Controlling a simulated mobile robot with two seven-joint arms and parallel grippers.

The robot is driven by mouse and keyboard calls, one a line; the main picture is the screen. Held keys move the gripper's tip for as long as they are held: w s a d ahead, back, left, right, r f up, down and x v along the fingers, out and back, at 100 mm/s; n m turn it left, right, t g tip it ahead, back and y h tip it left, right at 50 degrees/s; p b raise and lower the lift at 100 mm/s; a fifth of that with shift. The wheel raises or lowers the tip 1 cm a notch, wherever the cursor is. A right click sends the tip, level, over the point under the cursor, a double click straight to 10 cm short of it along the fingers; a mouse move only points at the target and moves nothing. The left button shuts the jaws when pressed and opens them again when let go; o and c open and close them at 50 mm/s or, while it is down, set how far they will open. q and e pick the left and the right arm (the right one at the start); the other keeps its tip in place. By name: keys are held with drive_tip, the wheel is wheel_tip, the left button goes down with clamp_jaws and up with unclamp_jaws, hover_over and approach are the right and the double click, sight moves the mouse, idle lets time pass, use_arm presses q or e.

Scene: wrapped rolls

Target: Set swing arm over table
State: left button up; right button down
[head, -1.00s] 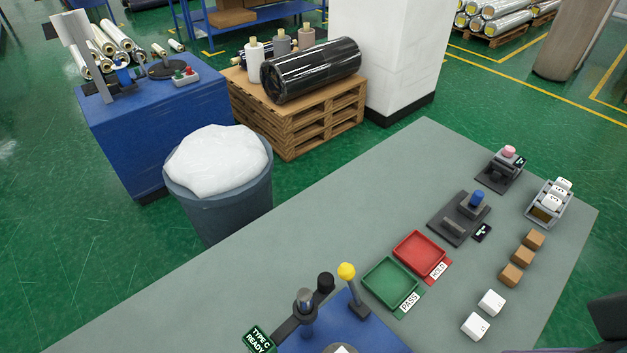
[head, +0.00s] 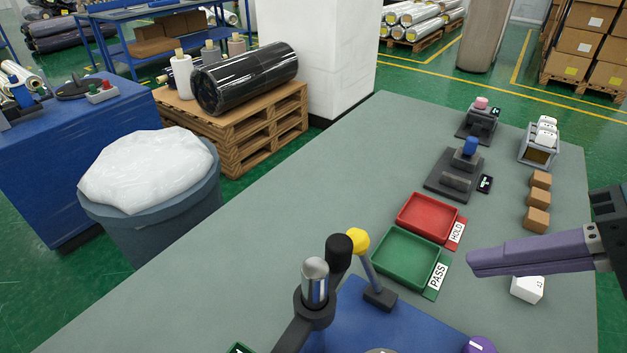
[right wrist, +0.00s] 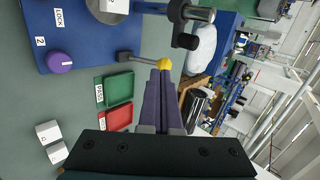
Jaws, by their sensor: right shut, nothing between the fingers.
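The dark swing arm (head: 292,335) carries an upright metal cylinder (head: 315,285) and a black knob (head: 339,250) at the front of the table; it also shows at the top of the right wrist view (right wrist: 178,12). Beside it a lever with a yellow knob (head: 357,242) stands on the blue plate (head: 395,322). My right gripper (head: 470,262) has purple fingers, shut and empty, above the table right of the green tray. In the right wrist view its fingertips (right wrist: 160,73) point toward the yellow knob, which partly overlaps them in the picture. My left gripper is out of view.
The grey table (head: 330,180) holds a green PASS tray (head: 405,257), a red HOLD tray (head: 427,215), brown blocks (head: 538,200), white blocks (head: 528,288) and small fixtures (head: 460,172). A purple knob (head: 479,345) is at the front. A bin (head: 160,215) stands left of the table.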

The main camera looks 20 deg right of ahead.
idle(0.3)
drive_tip(key=w+a+r+x, duration=0.1)
drive_tip(key=r+x, duration=0.1)
drive_tip(key=x, duration=1)
drive_tip(key=shift+w+a+f, duration=0.25)
drive_tip(key=shift+w+a, duration=0.1)
drive_tip(key=shift+w, duration=0.1)
